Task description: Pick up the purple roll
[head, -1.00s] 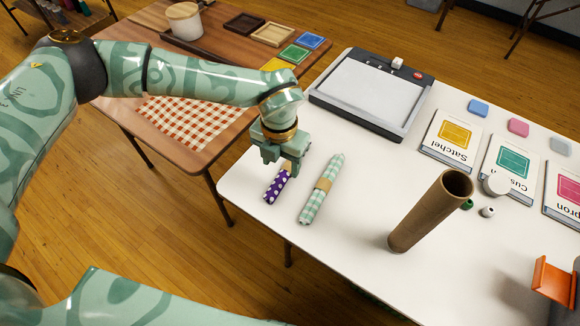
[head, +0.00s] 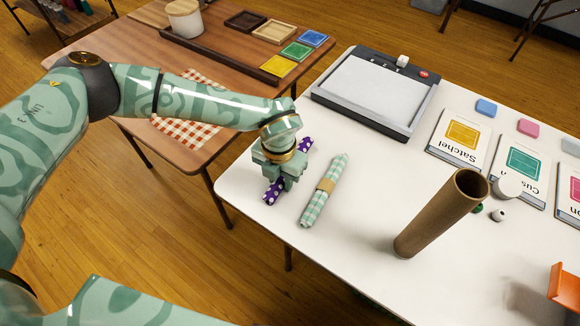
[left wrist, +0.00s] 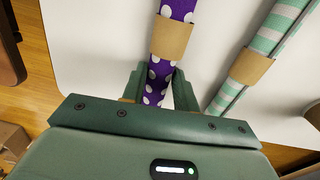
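The purple roll (head: 272,191) with white dots and a brown paper band lies near the left end of the white table. Its middle is hidden under my left gripper (head: 272,176) in the head view. In the left wrist view the purple roll (left wrist: 181,10) runs between the two fingers of my left gripper (left wrist: 160,80), slightly slanted to them. The fingers are apart, one on each side of the roll and very close to it; firm contact does not show. My right gripper is not in view.
A green checked roll (head: 314,206) with a brown band lies just right of the purple one. A brown cardboard tube (head: 440,215) stands upright farther right. The white table (head: 360,180) is clear between the checked roll and the tube.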

